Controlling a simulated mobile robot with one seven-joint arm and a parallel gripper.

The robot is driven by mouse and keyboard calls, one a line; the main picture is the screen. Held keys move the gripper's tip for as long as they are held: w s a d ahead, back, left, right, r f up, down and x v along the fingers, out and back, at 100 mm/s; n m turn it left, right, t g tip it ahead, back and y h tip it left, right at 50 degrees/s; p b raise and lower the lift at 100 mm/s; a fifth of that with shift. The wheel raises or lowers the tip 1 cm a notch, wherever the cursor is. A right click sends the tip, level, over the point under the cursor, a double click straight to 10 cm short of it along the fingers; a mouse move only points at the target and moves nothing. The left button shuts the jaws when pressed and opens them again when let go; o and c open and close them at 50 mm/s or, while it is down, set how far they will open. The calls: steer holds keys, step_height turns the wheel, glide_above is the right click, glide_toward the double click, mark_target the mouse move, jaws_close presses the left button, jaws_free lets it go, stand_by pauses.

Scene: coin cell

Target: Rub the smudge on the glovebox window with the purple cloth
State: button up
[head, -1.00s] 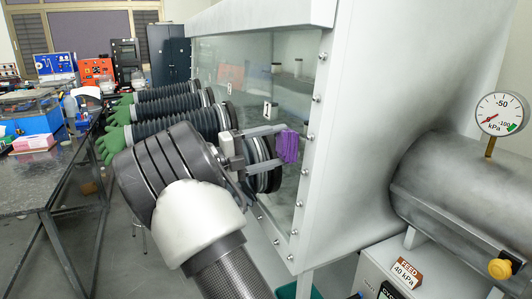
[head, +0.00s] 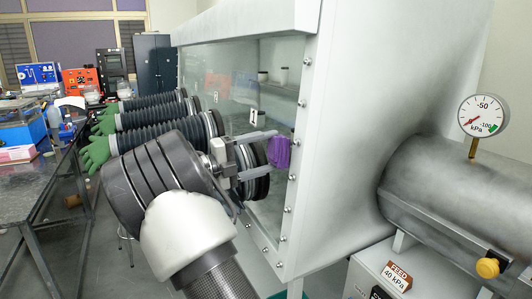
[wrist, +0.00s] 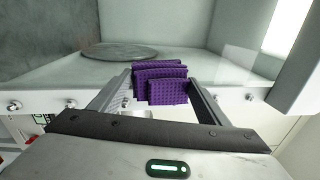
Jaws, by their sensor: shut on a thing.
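The purple cloth (head: 279,153) is held at the tips of my gripper (head: 262,154), in front of the right edge of the glovebox window (head: 262,105). In the wrist view the cloth (wrist: 160,82) is folded in layers between the two fingers (wrist: 160,92), which are shut on it. The cloth is close to the glass; I cannot tell whether it touches. I cannot make out the smudge for certain. A grey round patch (wrist: 120,52) shows beyond the cloth in the wrist view; I cannot tell if it is on the glass.
Bolts line the window's white frame (head: 305,110) just right of the cloth. Black sleeves with green gloves (head: 97,152) stick out left of my arm. A metal cylinder (head: 435,195) with a gauge (head: 483,115) is at the right. A cluttered bench (head: 40,185) stands at the left.

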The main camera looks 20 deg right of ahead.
steer(key=shift+d+p, duration=0.45)
steer(key=shift+d, duration=0.25)
steer(key=shift+w+p, duration=0.9)
steer(key=shift+w, duration=1.1)
steer(key=shift+s+d+f, duration=0.1)
steer(key=shift+s+d, duration=0.05)
steer(key=shift+s, duration=0.9)
steer(key=shift+s+d, duration=0.1)
steer(key=shift+s, duration=0.9)
steer(key=shift+a, duration=0.1)
